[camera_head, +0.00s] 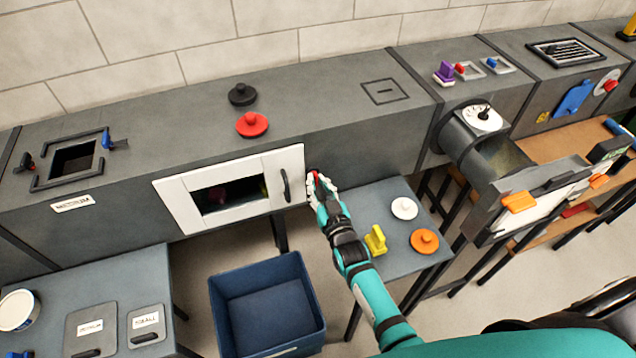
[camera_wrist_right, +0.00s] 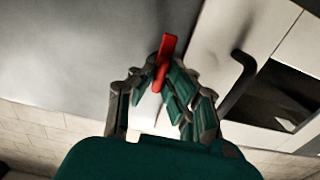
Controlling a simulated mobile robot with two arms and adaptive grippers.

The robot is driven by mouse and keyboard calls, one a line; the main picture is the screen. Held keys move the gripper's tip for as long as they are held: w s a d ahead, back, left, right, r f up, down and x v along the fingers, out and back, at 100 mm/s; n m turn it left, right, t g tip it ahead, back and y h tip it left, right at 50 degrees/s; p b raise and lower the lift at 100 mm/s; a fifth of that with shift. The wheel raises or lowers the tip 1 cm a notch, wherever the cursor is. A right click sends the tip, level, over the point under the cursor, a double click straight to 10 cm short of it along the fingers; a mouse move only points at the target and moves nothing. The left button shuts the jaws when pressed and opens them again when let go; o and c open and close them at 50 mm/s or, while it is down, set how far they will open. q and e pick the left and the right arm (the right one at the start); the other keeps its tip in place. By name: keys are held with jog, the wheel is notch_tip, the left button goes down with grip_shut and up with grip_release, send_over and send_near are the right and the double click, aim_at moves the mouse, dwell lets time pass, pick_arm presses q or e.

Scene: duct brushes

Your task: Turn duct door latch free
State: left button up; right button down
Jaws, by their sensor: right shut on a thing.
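The white duct door (camera_head: 236,190) is set in the front face of the long grey duct (camera_head: 90,204). It has a dark window and a black handle (camera_head: 285,186) near its right edge. A red latch (camera_head: 316,176) sits just right of the door. My right gripper (camera_head: 320,183) reaches up to it and is shut on it. In the right wrist view the red latch (camera_wrist_right: 166,50) stands between the fingertips (camera_wrist_right: 163,82), and the door's black handle (camera_wrist_right: 240,80) is to the right. The latch's base is partly hidden by the fingers. My left gripper is not in view.
A blue bin (camera_head: 267,305) stands on the floor below the door. A small grey table (camera_head: 385,195) under my right arm holds a yellow piece (camera_head: 375,240), a white knob (camera_head: 404,208) and an orange knob (camera_head: 424,241). Red (camera_head: 252,124) and black (camera_head: 242,94) knobs sit on the duct top.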

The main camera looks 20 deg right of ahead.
jog(key=shift+f, duration=0.15)
jog(key=c, duration=1.4)
grip_release()
jog(key=s, duration=1.2)
jog(key=shift+d, duration=0.2)
